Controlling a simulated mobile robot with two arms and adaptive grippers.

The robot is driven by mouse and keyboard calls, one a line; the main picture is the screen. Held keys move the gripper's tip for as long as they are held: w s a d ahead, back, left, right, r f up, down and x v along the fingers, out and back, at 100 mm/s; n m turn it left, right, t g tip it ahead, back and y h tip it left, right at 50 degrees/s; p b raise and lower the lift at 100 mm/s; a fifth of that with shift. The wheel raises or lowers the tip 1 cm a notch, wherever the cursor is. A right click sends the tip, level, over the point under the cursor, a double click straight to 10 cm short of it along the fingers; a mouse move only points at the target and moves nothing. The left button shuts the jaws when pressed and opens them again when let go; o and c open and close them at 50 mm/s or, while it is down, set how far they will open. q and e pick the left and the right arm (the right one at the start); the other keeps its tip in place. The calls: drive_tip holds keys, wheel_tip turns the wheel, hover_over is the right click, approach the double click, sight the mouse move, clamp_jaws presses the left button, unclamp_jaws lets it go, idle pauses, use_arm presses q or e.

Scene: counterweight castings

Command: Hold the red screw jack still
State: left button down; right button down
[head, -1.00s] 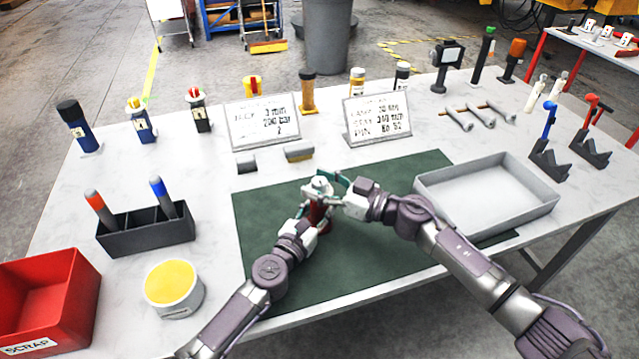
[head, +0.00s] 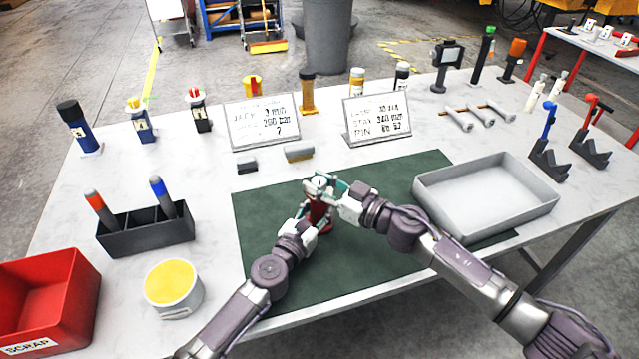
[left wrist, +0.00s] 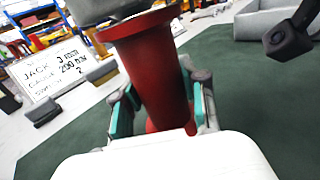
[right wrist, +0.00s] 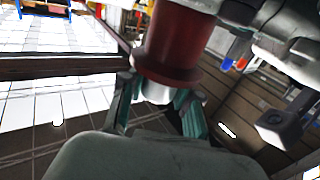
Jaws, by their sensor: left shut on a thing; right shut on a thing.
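The jack fills the middle of the left wrist view (left wrist: 158,75). My right gripper (right wrist: 160,105) is shut on the jack's pale end part, beside the red flange (right wrist: 168,65). In the head view my right gripper (head: 336,190) reaches the jack's top from the right.
A black pen holder (head: 148,232), a yellow-topped tin (head: 173,287) and a red scrap bin (head: 75,285) stand at left. Two signs (head: 262,122) (head: 378,118) stand behind. The mat's front is mostly clear.

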sight(319, 180)
drive_tip(key=m+t+h, duration=0.2)
drive_tip(key=m+h, duration=0.1)
drive_tip(key=m+t+h, duration=0.2)
drive_tip(key=t+h, duration=0.1)
drive_tip(key=shift+a+r+m+t+h, duration=0.1)
drive_tip(key=shift+a+m+t+h, duration=0.1)
drive_tip(key=shift+m+t+h, duration=0.15)
drive_tip(key=shift+r+m+t+h, duration=0.1)
drive_tip(key=shift+m+t+h, duration=0.25)
drive_tip(key=shift+m+h, duration=0.55)
drive_tip(key=shift+h, duration=0.45)
drive_tip(key=shift+d+h, duration=0.2)
drive_tip(key=shift+h, duration=0.1)
drive_tip(key=c, duration=0.8)
unclamp_jaws()
drive_tip(key=shift+f, duration=0.2)
wheel_tip(319, 180, up, 10)
drive_tip(key=shift+r, duration=0.1)
